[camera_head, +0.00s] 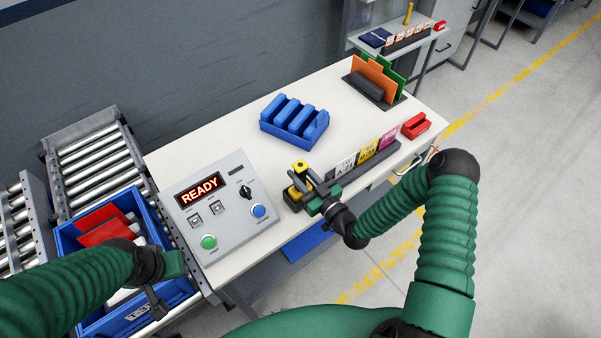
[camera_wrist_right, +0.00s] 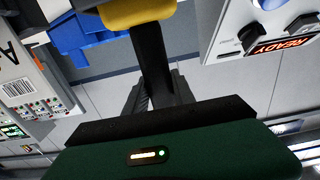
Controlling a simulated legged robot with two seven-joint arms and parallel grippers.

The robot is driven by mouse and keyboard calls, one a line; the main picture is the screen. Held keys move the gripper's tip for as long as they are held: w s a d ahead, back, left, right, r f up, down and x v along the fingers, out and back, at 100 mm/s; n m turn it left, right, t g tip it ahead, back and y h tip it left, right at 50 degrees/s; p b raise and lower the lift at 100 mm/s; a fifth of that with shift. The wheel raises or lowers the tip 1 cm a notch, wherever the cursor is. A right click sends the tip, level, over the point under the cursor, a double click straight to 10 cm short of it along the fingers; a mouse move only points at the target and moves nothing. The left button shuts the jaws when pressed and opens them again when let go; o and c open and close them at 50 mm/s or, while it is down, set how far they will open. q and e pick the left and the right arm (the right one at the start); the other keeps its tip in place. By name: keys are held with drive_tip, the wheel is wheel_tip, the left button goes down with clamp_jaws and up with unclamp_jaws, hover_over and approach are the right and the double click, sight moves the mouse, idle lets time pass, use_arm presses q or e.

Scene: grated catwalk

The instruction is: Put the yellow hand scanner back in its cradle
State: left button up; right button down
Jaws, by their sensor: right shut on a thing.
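The yellow hand scanner (camera_head: 300,166) is at my right gripper (camera_head: 318,192), near the front edge of the white table. In the right wrist view its yellow part (camera_wrist_right: 138,13) is at the top, and its black handle (camera_wrist_right: 153,55) runs down between the fingers. My right gripper is shut on it. A dark block with yellow (camera_head: 292,195) shows just left of the gripper, partly hidden; I cannot tell whether it is the cradle. My left gripper (camera_head: 160,298) hangs over the blue crate at lower left; its jaw opening is unclear.
The white table (camera_head: 225,135) carries a control panel (camera_head: 222,205) reading READY, a blue bin (camera_head: 294,120), a label rack (camera_head: 368,165), a red box (camera_head: 416,125) and an orange-green divider stand (camera_head: 375,82). The blue crate (camera_head: 70,240) stands on rollers at left.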

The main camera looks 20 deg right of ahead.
sight(301, 165)
drive_tip(key=c, duration=1)
unclamp_jaws()
drive_tip(key=shift+o, duration=0.3)
drive_tip(key=o, duration=0.4)
drive_tip(key=shift+c, duration=0.2)
drive_tip(key=shift+r+p, duration=3.05)
drive_tip(key=shift+r, duration=1.05)
drive_tip(key=shift+f, duration=0.1)
